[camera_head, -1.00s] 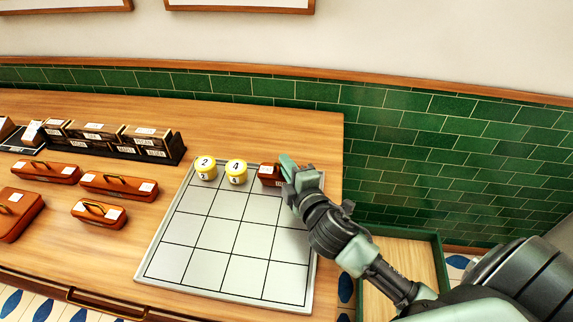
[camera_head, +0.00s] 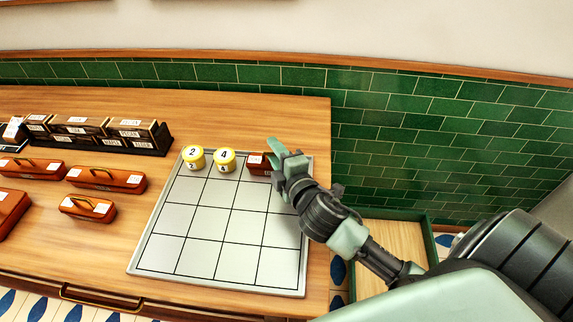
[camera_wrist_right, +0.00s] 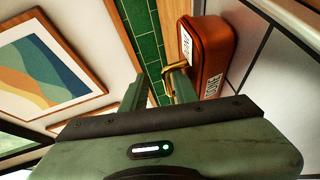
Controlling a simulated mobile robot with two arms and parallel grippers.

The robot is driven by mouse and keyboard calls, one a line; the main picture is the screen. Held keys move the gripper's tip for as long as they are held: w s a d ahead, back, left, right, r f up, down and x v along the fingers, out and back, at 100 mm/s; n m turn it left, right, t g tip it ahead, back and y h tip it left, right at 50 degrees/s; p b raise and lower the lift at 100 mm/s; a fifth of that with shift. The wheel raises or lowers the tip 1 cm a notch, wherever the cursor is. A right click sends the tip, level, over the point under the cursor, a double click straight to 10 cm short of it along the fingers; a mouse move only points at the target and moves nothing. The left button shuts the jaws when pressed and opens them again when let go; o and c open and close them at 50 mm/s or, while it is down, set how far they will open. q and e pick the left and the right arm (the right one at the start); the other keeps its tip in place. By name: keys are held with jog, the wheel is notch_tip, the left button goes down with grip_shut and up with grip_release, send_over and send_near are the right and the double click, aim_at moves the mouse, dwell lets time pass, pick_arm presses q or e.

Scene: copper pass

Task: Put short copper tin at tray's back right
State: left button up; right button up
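The short copper tin (camera_head: 258,163), reddish-brown with white labels, stands in the back row of the gridded grey tray (camera_head: 205,264), right of two yellow tins. My right gripper hides its right part, so its exact cell is hard to tell. The tin (camera_wrist_right: 212,50) and its brass handle (camera_wrist_right: 178,68) also show in the right wrist view. My right gripper (camera_head: 279,149) is at the tin's right and upper side. In the wrist view its fingers (camera_wrist_right: 155,90) stand apart, with one finger close to the handle; contact is unclear. My left gripper is out of view.
Yellow tins marked 2 (camera_head: 193,158) and 4 (camera_head: 225,160) stand in the back row. Several copper tins with handles (camera_head: 106,179) and a dark rack of boxes (camera_head: 95,133) are at the left. A green-tiled wall (camera_head: 420,125) is behind. The tray's front rows are clear.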

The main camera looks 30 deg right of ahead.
jog(key=s, duration=0.3)
jog(key=s+r+b, duration=0.1)
jog(key=s, duration=0.3)
jog(key=s+a+b, duration=0.1)
jog(key=s, duration=0.2)
jog(key=shift+s+r, duration=0.2)
jog(key=shift+r, duration=0.05)
jog(key=shift+s+a+r, duration=0.1)
jog(key=shift+s+r, duration=0.15)
jog(key=shift+s, duration=0.35)
dwell(0.3)
